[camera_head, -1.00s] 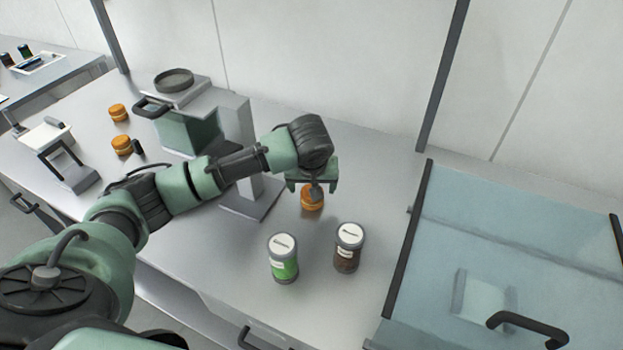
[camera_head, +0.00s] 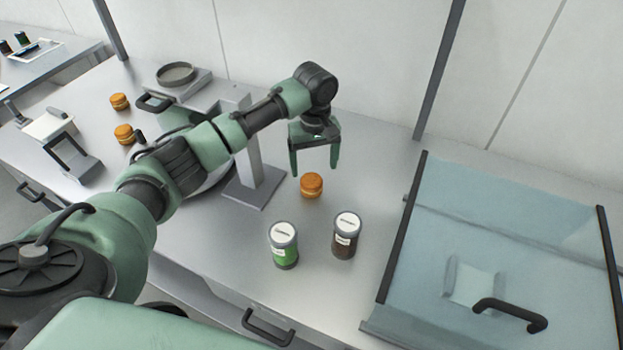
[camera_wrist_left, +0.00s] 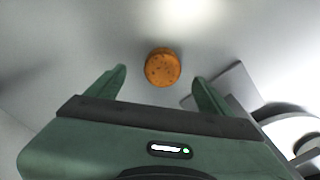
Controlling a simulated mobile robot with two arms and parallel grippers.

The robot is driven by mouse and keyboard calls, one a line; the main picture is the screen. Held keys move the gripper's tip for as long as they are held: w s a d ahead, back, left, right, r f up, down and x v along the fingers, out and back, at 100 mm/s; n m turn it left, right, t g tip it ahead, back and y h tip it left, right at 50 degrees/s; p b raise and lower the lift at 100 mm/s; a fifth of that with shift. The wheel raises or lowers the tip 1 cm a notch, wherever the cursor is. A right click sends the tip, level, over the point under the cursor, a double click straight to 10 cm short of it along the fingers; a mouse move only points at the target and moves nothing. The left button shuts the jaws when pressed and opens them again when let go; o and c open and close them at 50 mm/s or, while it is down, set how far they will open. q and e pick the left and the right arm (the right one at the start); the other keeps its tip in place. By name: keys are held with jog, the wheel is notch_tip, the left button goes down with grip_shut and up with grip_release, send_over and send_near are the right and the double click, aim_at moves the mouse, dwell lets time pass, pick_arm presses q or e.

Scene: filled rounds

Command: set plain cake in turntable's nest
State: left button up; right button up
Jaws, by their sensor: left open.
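A round orange-brown cake (camera_head: 311,185) sits on the worktop, to the right of a grey upright stand. It also shows in the left wrist view (camera_wrist_left: 162,67), with small dark specks on its top. My left gripper (camera_head: 314,168) is open and empty, pointing down above this cake, apart from it. In the left wrist view the cake lies between and beyond the open fingertips (camera_wrist_left: 160,75). Two similar cakes (camera_head: 119,101) (camera_head: 124,134) stand at the left. A round grey rim, perhaps the turntable (camera_head: 215,180), is mostly hidden behind my left arm; its nest cannot be made out.
A glass-lidded case (camera_head: 500,240) fills the right. A dark round pan (camera_head: 175,73) sits at the back left.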

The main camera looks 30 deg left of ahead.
aim_at(311, 180)
pick_arm(q)
jog(key=f, duration=0.2)
jog(key=f+p, duration=0.1)
jog(key=f, duration=0.1)
jog(key=f+p, duration=0.1)
jog(key=f, duration=0.2)
jog(key=shift+a, duration=0.4)
jog(key=shift+f+p, duration=0.3)
jog(key=shift+f, duration=0.2)
jog(key=c, duration=0.9)
